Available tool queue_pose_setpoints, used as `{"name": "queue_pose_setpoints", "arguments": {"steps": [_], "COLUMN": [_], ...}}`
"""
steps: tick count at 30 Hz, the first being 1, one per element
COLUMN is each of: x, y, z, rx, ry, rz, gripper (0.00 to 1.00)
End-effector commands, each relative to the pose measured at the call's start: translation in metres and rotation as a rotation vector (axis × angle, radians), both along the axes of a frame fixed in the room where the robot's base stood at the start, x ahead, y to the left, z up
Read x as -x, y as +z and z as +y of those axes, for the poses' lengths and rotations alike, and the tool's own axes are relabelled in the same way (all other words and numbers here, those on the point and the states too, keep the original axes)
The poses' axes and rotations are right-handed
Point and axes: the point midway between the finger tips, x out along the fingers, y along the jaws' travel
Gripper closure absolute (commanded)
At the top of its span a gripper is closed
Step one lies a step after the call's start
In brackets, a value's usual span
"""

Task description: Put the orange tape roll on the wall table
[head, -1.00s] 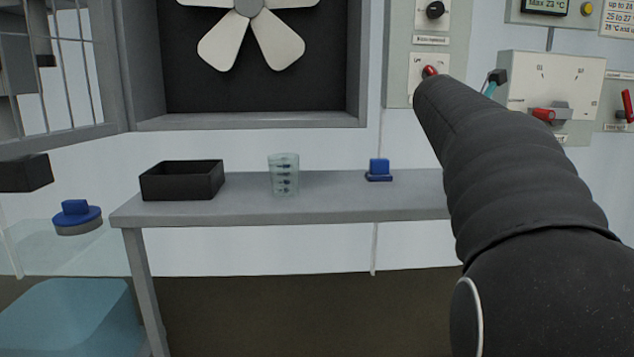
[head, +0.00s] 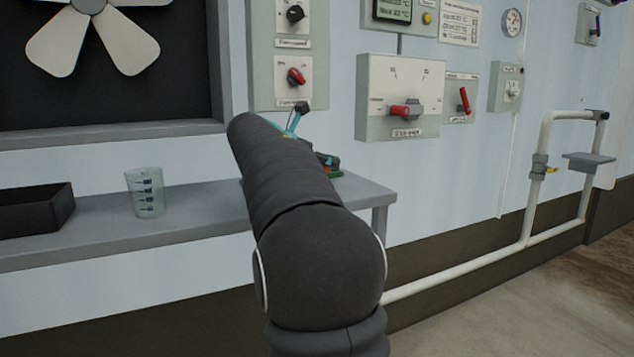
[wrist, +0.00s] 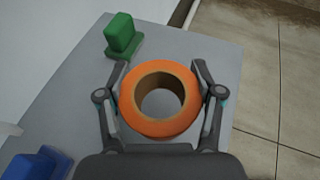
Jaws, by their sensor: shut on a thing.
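The orange tape roll (wrist: 160,128) is between the two fingers of my gripper (wrist: 160,70) in the wrist view. The fingers are shut on its outer sides, and its hole faces the camera. The roll is over the grey wall table (wrist: 75,95); I cannot tell whether it touches the top. In the head view the wall table (head: 110,222) runs along the wall, and my arm hides most of the gripper and its right part.
A green block-like item (wrist: 122,36) and a blue one (wrist: 38,164) stand on the table. A clear measuring cup (head: 146,193) and a black bin (head: 38,208) stand farther left. Control panels (head: 400,98) hang above. A white pipe frame (head: 535,190) is at right.

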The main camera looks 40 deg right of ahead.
Motion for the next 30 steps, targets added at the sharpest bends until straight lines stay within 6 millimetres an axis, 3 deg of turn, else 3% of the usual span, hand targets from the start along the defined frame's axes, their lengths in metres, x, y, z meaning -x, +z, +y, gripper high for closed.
{"name": "queue_pose_setpoints", "arguments": {"steps": [7, 14, 26, 27, 30], "x": [-0.008, -0.008, -0.008, -0.008, -0.008], "y": [-0.012, -0.043, -0.047, -0.048, -0.047], "z": [0.003, 0.002, 0.002, 0.002, 0.002], "rx": [0.000, 0.001, 0.000, 0.000, 0.000], "ry": [0.001, 0.002, 0.001, 0.001, 0.001], "rz": [-0.001, 0.001, -0.001, -0.001, -0.001], "gripper": [0.69, 0.69, 0.69, 0.31, 0.10]}}
